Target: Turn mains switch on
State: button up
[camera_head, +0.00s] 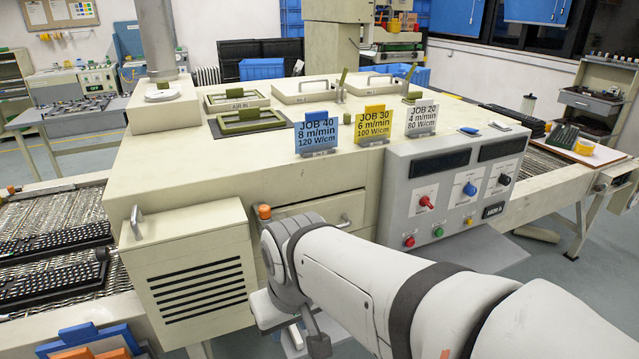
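The beige machine (225,185) has a grey control panel (398,205) on its right front. The panel carries a red knob (426,202), a blue knob (469,189) and a black knob (503,179). Below them are a red button (409,241), a green button (438,231) and a small black plate (493,210). The labels are too small to read, so I cannot tell which control is the mains switch. Two dark displays above the knobs look blank. My arm crosses the lower right in front of the machine. My gripper's fingers do not show clearly.
An orange-topped post (264,212) stands by the machine front, close to my arm. Conveyor belts with keyboards (52,243) extend left. Floor shows at right.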

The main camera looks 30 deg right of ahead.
aim_at(425, 202)
jog(key=u, duration=0.4)
jog(key=k, duration=1.3)
jog(key=z, duration=0.7)
jog(key=i, duration=1.5)
